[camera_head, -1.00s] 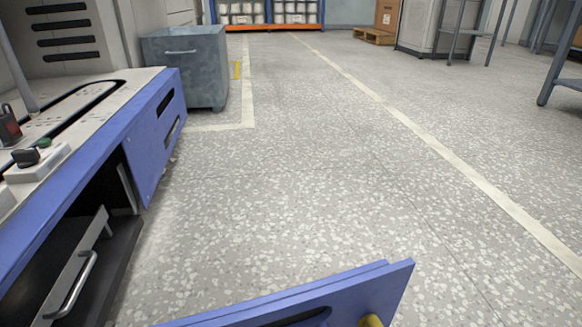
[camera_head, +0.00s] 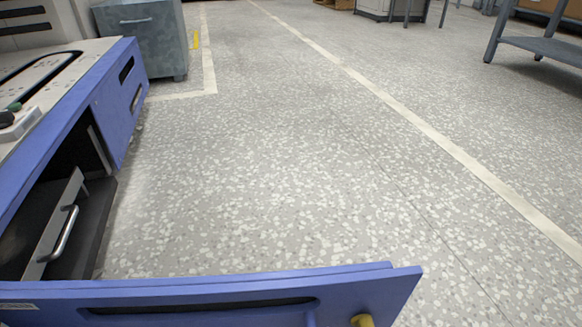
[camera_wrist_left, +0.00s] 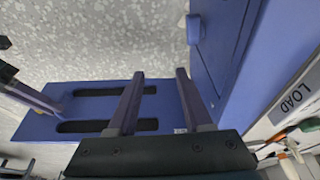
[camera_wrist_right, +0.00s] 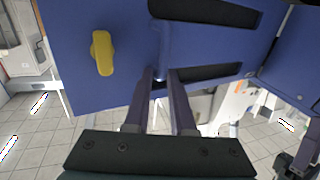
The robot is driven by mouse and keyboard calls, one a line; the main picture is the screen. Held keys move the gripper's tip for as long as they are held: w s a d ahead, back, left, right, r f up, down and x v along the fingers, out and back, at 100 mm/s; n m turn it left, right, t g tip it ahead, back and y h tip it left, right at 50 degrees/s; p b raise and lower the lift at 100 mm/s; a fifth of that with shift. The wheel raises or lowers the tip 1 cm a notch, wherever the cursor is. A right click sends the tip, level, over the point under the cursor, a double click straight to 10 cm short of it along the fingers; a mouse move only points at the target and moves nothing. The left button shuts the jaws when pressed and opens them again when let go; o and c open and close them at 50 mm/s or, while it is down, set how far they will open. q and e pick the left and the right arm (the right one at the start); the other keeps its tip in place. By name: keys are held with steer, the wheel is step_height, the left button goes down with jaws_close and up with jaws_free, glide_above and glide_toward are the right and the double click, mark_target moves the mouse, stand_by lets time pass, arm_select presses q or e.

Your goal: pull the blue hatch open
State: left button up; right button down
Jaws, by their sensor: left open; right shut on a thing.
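The blue hatch (camera_head: 215,292) stands swung out from the blue-framed machine, across the bottom of the head view. It has long dark slots and a yellow knob (camera_head: 362,320), which also shows in the right wrist view (camera_wrist_right: 103,53). In the right wrist view, my right gripper (camera_wrist_right: 160,76) is shut on the hatch's blue handle (camera_wrist_right: 160,45). In the left wrist view, my left gripper (camera_wrist_left: 160,74) is open and empty, with the slotted hatch panel (camera_wrist_left: 90,109) behind and beside its fingers. Neither gripper shows in the head view.
The machine's opening at left holds a dark tray with a metal handle (camera_head: 63,235). A blue side panel (camera_head: 120,100) stands beyond it. A grey bin (camera_head: 148,45) is at the back left. The speckled floor (camera_head: 280,180) in the middle is clear.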

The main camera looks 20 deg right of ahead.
steer(key=shift+a, duration=0.15)
steer(key=c, duration=1.1)
jaws_free()
steer(key=shift+o, duration=1)
steer(key=shift+a, duration=0.35)
arm_select(q)
steer(key=shift+a, duration=0.5)
arm_select(e)
steer(key=shift+d, duration=0.1)
arm_select(q)
steer(key=shift+d+r+p, duration=0.1)
steer(key=shift+r+p, duration=0.35)
arm_select(e)
steer(key=v, duration=1)
